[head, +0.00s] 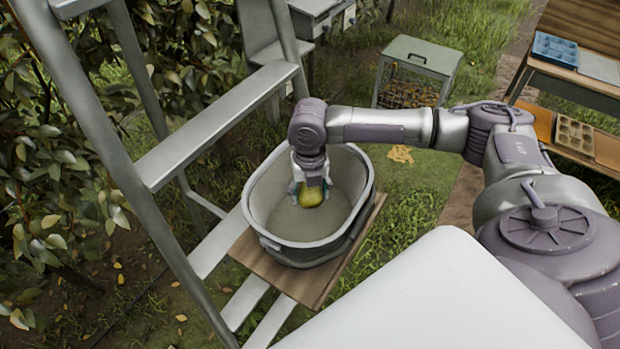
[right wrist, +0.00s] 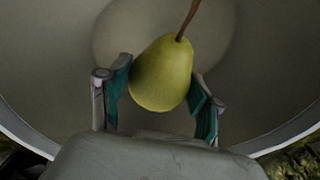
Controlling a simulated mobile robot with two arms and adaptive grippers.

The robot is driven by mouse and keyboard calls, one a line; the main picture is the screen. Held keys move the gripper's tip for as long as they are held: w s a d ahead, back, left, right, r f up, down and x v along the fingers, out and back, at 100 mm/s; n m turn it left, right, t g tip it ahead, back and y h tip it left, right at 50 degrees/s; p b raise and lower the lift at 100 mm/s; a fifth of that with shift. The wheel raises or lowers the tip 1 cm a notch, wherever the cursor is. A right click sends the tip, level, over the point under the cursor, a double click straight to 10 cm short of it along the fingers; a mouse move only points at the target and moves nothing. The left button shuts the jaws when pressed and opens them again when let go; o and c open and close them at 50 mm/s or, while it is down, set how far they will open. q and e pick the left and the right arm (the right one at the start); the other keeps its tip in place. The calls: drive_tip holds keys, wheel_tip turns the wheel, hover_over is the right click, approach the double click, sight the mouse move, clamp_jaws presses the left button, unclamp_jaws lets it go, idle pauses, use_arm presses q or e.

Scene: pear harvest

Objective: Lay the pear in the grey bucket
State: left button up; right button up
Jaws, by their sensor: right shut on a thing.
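The yellow-green pear (head: 311,198) is held in my right gripper (head: 312,190) over the grey bucket (head: 258,193). In the right wrist view the pear (right wrist: 162,74) sits between the two teal-padded fingers of the right gripper (right wrist: 160,92), its brown stem pointing up in the picture. The bucket's inner wall and floor (right wrist: 60,60) lie behind the pear. The pear shows within the bucket's rim in the head view; its exact height above the floor is hard to tell. My left gripper is not in view.
The bucket stands on a wooden board (head: 312,284) beside a grey metal ladder (head: 215,125). Leafy bushes (head: 45,180) are at the left. A green-topped wire crate (head: 420,58) stands behind on the grass. A wooden bench (head: 580,60) with trays is at the far right.

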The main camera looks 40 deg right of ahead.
sight(310, 221)
wheel_tip(310, 221, down, 4)
drive_tip(key=shift+r+b, duration=0.1)
drive_tip(key=shift+b, duration=0.55)
drive_tip(key=shift+f+b, duration=0.65)
drive_tip(key=shift+f, duration=1.05)
drive_tip(key=shift+f, duration=0.45)
drive_tip(key=o, duration=1.3)
drive_tip(key=shift+o, duration=0.2)
drive_tip(key=shift+r, duration=0.1)
wheel_tip(310, 221, up, 12)
drive_tip(key=shift+f, duration=0.1)
